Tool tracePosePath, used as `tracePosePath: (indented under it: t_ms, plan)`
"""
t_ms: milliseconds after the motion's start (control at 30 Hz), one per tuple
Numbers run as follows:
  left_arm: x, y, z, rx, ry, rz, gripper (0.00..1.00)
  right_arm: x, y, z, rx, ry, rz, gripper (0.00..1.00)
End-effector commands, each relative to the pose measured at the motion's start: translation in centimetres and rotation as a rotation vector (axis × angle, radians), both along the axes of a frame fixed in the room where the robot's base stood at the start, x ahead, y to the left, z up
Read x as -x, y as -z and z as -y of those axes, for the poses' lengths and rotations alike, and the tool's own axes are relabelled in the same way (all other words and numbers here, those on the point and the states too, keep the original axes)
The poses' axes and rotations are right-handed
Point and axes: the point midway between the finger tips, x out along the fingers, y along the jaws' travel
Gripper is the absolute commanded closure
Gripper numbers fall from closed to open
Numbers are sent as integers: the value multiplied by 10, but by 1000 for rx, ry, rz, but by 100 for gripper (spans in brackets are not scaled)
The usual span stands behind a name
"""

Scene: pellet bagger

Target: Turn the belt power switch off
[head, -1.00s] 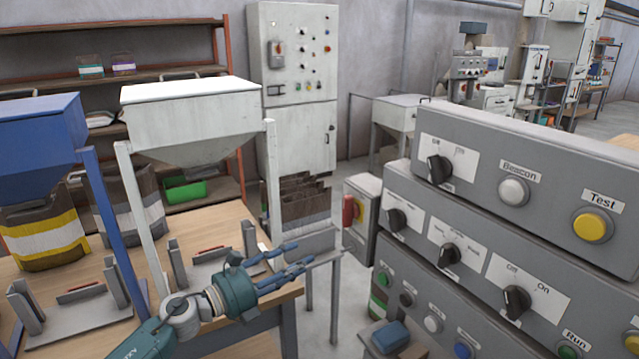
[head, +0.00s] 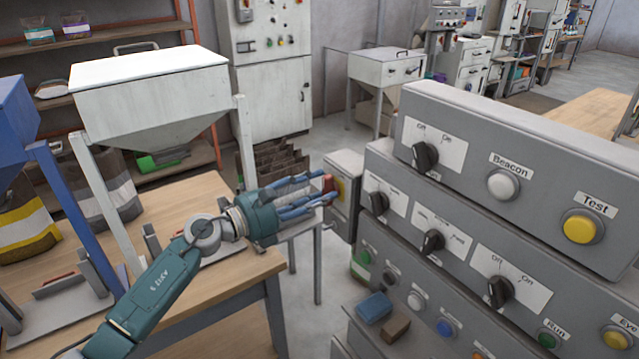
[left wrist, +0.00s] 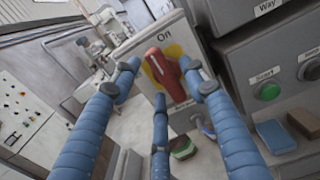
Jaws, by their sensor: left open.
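The belt power switch is a red rotary handle (left wrist: 163,68) on a yellow plate on the face of a small grey box (left wrist: 137,45). In the left wrist view the handle is close to upright, slightly tilted, under an "On" label (left wrist: 165,37). In the head view the box (head: 344,165) stands behind the control panels, and the red handle (head: 329,183) is partly covered by my fingers. My left gripper (head: 325,192) is open, its blue fingers pointing at the handle and spread around it in the left wrist view. I cannot tell whether they touch. My right gripper is not in view.
Stacked grey control panels (head: 500,140) with knobs and buttons stand close on the right. A wooden table (head: 190,205) with a white hopper (head: 150,90) is on the left. A blue block (head: 374,307) and a brown block (head: 396,328) lie low in front.

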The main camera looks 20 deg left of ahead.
Motion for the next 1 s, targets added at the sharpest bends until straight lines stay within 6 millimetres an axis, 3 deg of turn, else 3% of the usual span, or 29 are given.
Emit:
tracePosePath:
  t_ms: [133,367,400,567,600,1000]
  plan:
    - [-6,0,5,0,1,0,56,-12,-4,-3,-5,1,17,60]
    - [-7,1,6,-1,1,-1,56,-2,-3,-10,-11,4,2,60]
    - [-7,1,6,-1,1,-1,58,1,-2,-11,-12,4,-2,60]
    - [-7,1,5,0,0,0,90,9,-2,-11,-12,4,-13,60]
    - [-7,0,5,0,-1,0,92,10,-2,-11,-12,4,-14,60]
    - [-8,-1,4,59,-3,-45,92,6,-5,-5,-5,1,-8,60]
